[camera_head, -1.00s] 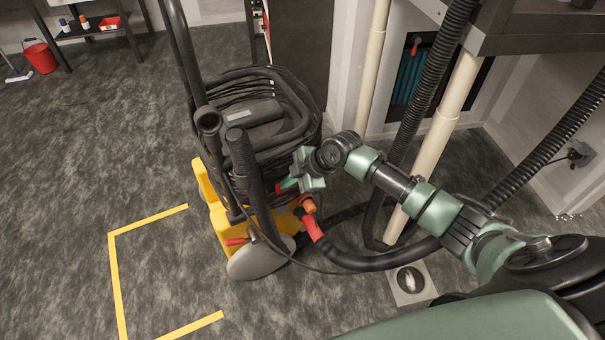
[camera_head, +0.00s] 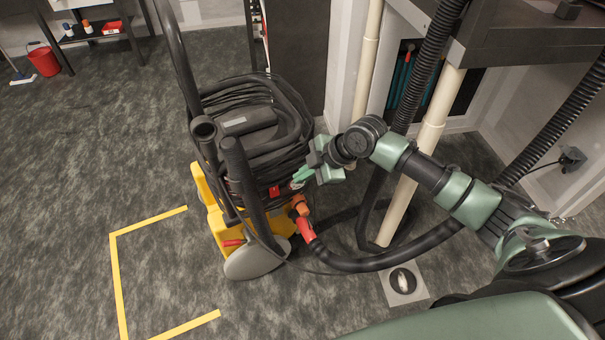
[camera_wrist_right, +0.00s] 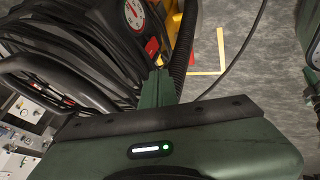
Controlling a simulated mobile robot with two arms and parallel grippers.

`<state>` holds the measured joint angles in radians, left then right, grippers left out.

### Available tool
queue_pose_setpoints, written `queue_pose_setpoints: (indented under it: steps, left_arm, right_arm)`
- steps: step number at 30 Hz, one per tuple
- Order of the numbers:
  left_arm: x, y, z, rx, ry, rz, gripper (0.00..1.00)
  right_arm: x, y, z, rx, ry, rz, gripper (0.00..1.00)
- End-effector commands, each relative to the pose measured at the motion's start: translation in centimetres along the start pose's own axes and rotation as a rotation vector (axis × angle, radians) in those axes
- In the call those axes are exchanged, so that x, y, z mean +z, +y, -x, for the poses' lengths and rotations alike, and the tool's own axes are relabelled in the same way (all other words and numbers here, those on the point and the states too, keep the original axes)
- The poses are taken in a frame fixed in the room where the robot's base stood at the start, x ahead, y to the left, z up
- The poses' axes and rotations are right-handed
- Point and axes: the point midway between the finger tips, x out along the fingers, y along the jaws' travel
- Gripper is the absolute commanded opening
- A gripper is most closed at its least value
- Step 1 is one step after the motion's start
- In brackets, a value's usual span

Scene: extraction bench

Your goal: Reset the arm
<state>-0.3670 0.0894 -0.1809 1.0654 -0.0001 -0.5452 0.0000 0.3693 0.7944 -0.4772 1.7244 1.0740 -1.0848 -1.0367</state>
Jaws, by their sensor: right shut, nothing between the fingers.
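My right gripper (camera_head: 302,176) is shut and empty, just right of the extraction cart's (camera_head: 206,196) coiled black hose. In the right wrist view its closed green fingers (camera_wrist_right: 157,88) stand in front of the dark coils, near a round gauge (camera_wrist_right: 134,14) and a red part (camera_wrist_right: 152,46). In the head view a red part (camera_head: 274,191) shows just left of the fingertips. An orange-and-red hose coupling (camera_head: 303,222) sits below the gripper at the cart's side. I cannot tell whether the fingertips touch the cart. My left gripper is out of view.
A black hose (camera_head: 370,262) runs from the coupling across the floor, under my right arm. A pale pipe (camera_head: 425,150) and a dark bench frame (camera_head: 520,38) stand close behind the arm. Yellow floor tape (camera_head: 116,270) marks open floor at left.

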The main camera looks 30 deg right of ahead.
Motion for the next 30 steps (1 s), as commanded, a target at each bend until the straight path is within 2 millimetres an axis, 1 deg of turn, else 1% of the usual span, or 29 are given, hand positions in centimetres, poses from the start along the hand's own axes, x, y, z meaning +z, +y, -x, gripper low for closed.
queue_pose_setpoints:
  steps: [14, 17, 20, 23, 24, 26, 27, 29, 30]
  left_arm:
    - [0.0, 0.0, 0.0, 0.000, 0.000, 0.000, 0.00]
    - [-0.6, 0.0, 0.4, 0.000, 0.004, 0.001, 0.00]
    - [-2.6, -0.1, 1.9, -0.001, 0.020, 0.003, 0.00]
    - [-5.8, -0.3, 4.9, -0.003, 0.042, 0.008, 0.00]
    - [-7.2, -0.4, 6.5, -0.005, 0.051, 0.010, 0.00]
    - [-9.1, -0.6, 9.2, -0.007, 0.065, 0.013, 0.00]
    - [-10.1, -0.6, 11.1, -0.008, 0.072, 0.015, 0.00]
    - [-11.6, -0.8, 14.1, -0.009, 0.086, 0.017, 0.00]
    - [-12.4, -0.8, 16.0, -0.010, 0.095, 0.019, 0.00]
  right_arm:
    - [0.0, 0.0, 0.0, 0.000, 0.000, 0.000, 0.00]
    - [-0.3, -0.9, -0.4, -0.010, 0.000, -0.009, 0.00]
    - [-1.4, -3.8, -1.5, -0.037, -0.004, -0.045, 0.00]
    - [-2.9, -8.3, -2.7, -0.067, -0.019, -0.125, 0.00]
    - [-3.5, -10.3, -3.0, -0.073, -0.030, -0.171, 0.00]
    - [-4.2, -13.1, -3.1, -0.076, -0.051, -0.250, 0.00]
    - [-4.6, -14.7, -2.9, -0.071, -0.068, -0.308, 0.00]
    - [-5.0, -16.9, -2.5, -0.059, -0.096, -0.402, 0.00]
    - [-5.0, -18.3, -2.0, -0.049, -0.118, -0.469, 0.00]
